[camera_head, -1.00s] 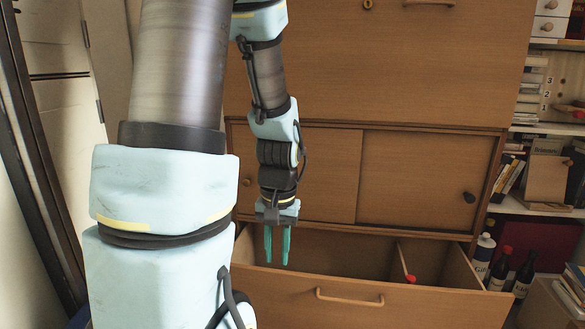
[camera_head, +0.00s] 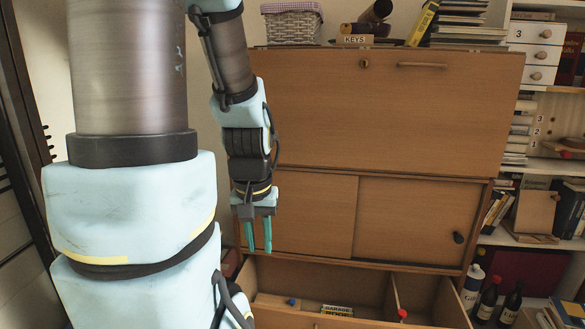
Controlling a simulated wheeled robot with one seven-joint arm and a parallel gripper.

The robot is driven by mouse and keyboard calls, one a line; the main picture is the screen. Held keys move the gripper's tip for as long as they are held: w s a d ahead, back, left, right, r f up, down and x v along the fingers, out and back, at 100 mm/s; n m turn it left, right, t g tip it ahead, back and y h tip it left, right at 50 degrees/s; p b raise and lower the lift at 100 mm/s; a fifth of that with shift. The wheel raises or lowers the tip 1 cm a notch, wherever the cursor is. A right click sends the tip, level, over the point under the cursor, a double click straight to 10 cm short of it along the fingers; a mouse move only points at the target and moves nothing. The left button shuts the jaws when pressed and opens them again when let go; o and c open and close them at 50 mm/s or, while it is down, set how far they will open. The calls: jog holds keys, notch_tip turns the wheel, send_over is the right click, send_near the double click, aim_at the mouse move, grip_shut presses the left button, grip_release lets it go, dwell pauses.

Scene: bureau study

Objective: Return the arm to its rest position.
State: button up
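My gripper (camera_head: 258,236) hangs pointing down in front of the left sliding door of the wooden bureau (camera_head: 400,120). Its two teal fingers are apart with nothing between them. The large upper part of my arm fills the left of the view. Below and beyond the fingers is the open drawer (camera_head: 285,272) of the bureau. In it lie a small box lettered "GARAGE" (camera_head: 337,310) and a small blue-topped object (camera_head: 291,301). A red-tipped object (camera_head: 402,313) is by the drawer's divider.
Shelves with books (camera_head: 497,212) and dark bottles (camera_head: 512,302) are at the right. A dark-framed opening is at the far left.

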notch_tip(320, 180, up, 16)
jog(key=p, duration=1.3)
jog(key=shift+p, duration=0.35)
